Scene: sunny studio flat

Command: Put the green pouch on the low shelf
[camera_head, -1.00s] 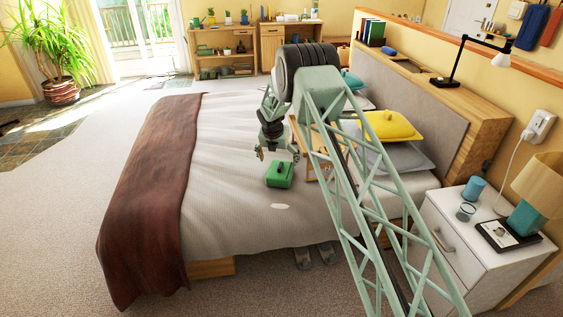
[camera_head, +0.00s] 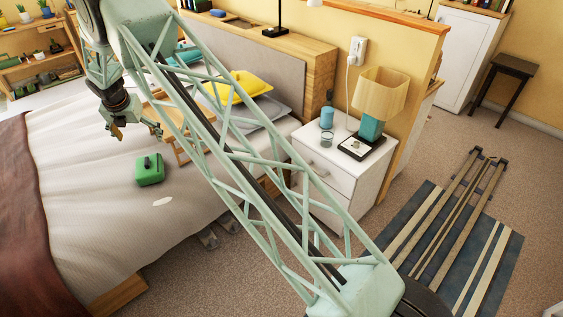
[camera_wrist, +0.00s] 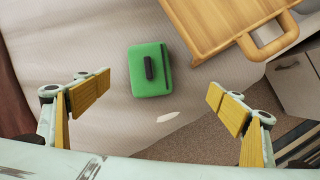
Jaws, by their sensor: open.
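The green pouch (camera_head: 150,170) lies on the white bed cover near the bed's right side. It is a small green block with a dark handle on top. In the wrist view the green pouch (camera_wrist: 150,70) is beyond my fingertips, between their lines and left of centre. My gripper (camera_head: 137,133) is above the bed, over and slightly behind the pouch, apart from it. In the wrist view my gripper (camera_wrist: 160,92) has its yellow-padded fingers spread wide, with nothing between them. I cannot tell which surface is the low shelf; a wooden shelf unit (camera_head: 35,65) stands at the far left.
A wooden tray with handles (camera_wrist: 225,25) lies on the bed close to the pouch. Pillows, one yellow (camera_head: 235,88), lie behind it. A white nightstand (camera_head: 340,170) with a lamp (camera_head: 378,100) stands right of the bed. A striped rug (camera_head: 460,250) lies at right.

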